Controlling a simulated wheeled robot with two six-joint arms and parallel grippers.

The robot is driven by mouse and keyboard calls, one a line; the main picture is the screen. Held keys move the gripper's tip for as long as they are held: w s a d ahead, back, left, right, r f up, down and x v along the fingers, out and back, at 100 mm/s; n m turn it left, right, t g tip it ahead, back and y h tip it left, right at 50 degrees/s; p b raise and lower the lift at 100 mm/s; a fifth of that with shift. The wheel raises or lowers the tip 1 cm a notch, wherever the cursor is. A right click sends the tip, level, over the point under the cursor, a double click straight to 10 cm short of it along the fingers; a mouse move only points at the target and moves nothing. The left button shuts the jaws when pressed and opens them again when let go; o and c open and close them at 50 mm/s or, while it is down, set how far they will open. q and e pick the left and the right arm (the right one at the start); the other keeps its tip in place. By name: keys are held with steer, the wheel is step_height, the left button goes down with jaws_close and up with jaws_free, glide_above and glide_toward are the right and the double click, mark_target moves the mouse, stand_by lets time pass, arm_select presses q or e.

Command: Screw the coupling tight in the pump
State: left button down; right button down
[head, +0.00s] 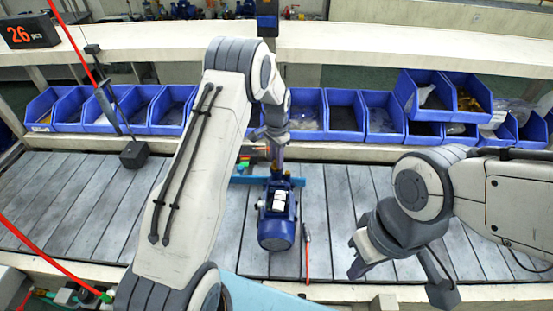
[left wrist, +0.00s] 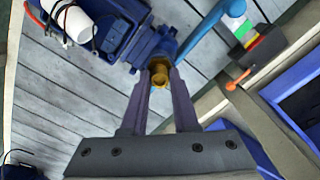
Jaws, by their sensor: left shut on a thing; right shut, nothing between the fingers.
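The blue pump (head: 277,225) stands on the slatted conveyor in the middle of the head view, its motor toward me. In the left wrist view the pump (left wrist: 152,47) is at the top, with a blue pipe to its right. The brass-coloured coupling (left wrist: 159,77) is between the fingertips of my left gripper (left wrist: 160,72), at the pump's end. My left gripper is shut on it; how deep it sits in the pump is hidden. My right gripper (head: 358,262) is shut and empty, right of the pump.
Blue bins (head: 343,110) line the back of the conveyor (head: 345,200). A red-tipped tool (head: 307,255) lies just right of the pump. A dark box (left wrist: 258,55) with coloured parts is near the pump in the left wrist view.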

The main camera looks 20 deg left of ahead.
arm_select(q)
steer(key=m, duration=0.2)
steer(key=shift+m, duration=0.3)
steer(key=shift+m, duration=0.6)
steer(key=shift+c, duration=1.8)
jaws_free()
steer(key=shift+r, duration=0.1)
steer(key=shift+r+p, duration=2.05)
steer(key=shift+r, duration=0.9)
